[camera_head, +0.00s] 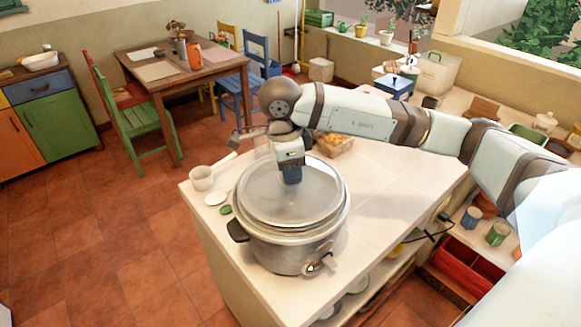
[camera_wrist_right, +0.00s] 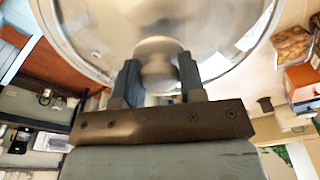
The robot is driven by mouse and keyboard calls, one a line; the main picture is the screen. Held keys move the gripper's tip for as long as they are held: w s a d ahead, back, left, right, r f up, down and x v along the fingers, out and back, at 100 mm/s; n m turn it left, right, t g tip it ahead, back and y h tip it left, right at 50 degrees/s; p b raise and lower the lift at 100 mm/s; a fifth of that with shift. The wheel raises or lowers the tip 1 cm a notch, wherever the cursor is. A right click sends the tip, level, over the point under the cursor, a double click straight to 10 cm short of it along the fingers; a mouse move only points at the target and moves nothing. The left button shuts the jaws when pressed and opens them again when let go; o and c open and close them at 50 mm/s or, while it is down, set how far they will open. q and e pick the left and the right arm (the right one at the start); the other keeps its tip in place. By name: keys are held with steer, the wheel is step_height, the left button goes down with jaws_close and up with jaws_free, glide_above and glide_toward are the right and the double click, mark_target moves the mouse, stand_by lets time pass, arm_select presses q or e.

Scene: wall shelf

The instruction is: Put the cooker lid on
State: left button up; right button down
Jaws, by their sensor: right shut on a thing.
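The cooker (camera_head: 287,254) is a round metallic pot with a dark side handle, standing on the pale counter. The clear lid (camera_head: 265,202) with a metal rim is over the cooker's top; I cannot tell whether its rim is fully seated or slightly above. My right gripper (camera_head: 291,178) points down at the lid's centre. In the right wrist view, the fingers of my right gripper (camera_wrist_right: 158,75) are shut on the lid's round knob (camera_wrist_right: 158,52), and the lid (camera_wrist_right: 215,35) fills the top of the picture. My left gripper is not in view.
On the counter (camera_head: 385,185), a white cup-like pan (camera_head: 202,178), a white dish (camera_head: 215,198) and a green item (camera_head: 225,210) lie left of the cooker. A food tray (camera_head: 335,145) sits behind it. The counter right of the cooker is clear. A cable (camera_head: 428,234) hangs at the counter's right edge.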

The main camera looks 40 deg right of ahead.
steer(key=shift+f+b, duration=0.35)
stand_by(0.3)
steer(key=c, duration=0.6)
jaws_free()
steer(key=r, duration=0.4)
steer(key=a+r, duration=0.1)
steer(key=r, duration=0.8)
steer(key=shift+w+a+r, duration=0.25)
steer(key=shift+w+r, duration=0.05)
steer(key=shift+r, duration=0.1)
steer(key=shift+s+f, duration=0.1)
